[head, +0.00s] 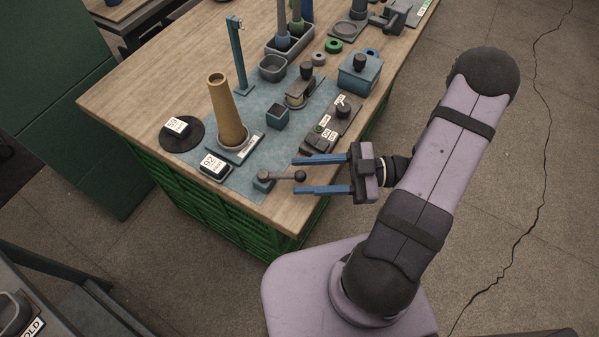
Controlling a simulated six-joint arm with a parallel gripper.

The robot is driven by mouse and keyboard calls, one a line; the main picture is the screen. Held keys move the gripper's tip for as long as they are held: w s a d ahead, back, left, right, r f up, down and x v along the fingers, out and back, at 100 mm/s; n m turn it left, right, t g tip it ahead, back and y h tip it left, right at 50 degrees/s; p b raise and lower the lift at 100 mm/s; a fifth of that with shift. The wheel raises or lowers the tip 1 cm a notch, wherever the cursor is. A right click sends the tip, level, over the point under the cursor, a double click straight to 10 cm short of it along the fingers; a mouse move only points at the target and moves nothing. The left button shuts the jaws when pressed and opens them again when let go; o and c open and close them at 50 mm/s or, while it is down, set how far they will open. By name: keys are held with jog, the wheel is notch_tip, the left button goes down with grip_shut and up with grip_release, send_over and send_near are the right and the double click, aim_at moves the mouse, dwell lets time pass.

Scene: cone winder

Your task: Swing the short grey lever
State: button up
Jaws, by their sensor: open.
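My gripper (296,176) is open, with two long blue fingers pointing left. Clear gaps show between the knob and both fingers. I cannot tell from this one view whether the fingers are at the knob's height.
A tan cone (228,112) stands left of the lever, near a labelled dark block (214,167) and a black disc (181,135). A switch panel (328,128) lies just beyond my upper finger. A teal post (240,55) and bins stand farther back. The wooden bench edge (277,222) is close below.

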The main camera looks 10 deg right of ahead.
jog(key=shift+w+a, duration=0.15)
jog(key=shift+a, duration=0.75)
grip_shut()
jog(key=shift+w+d+n+g+p, duration=0.1)
jog(key=shift+w+n+g+p, duration=0.1)
jog(key=shift+w+n+g, duration=0.3)
jog(key=shift+w+d+n+g+p, duration=0.15)
jog(key=shift+n+g, duration=0.15)
jog(key=shift+g, duration=0.4)
jog(key=shift+s+a, duration=0.1)
grip_release()
jog(key=shift+s+d+b, duration=0.2)
jog(key=shift+d+b, duration=0.25)
jog(key=shift+d, duration=3.2)
